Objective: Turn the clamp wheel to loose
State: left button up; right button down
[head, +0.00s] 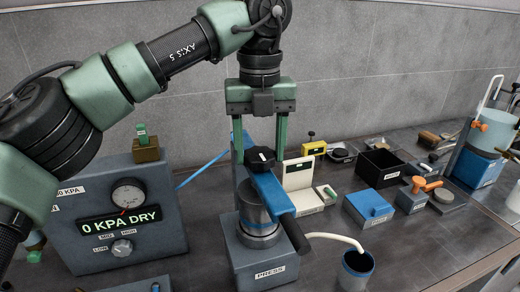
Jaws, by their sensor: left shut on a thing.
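The clamp wheel (262,156) is a black knob on top of the press, at the upper end of a blue bar (270,193) that ends in a black handle. The press (262,262) is grey-blue, labelled PRESS, with a metal cylinder (258,225) under the bar. My left gripper (260,160) points straight down over the press. Its two green-grey fingers stand on either side of the wheel, shut on it, and partly frame it. I see no loose or tight marking on the wheel. My right gripper is not in view.
A gauge panel (150,190) reading "0 KPA DRY" stands left of the press. A blue cup (355,272) with a pale hose is at front right. A white scale (300,180), a black tray (380,168) and a blue box (368,207) stand to the right. Bare bench lies at right front.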

aim_at(259, 154)
pick_arm(q)
jog(key=shift+r, duration=0.15)
jog(key=o, duration=1.4)
jog(key=shift+a, duration=0.1)
notch_tip(259, 154, up, 8)
jog(key=shift+f, duration=0.15)
jog(key=shift+f, duration=0.1)
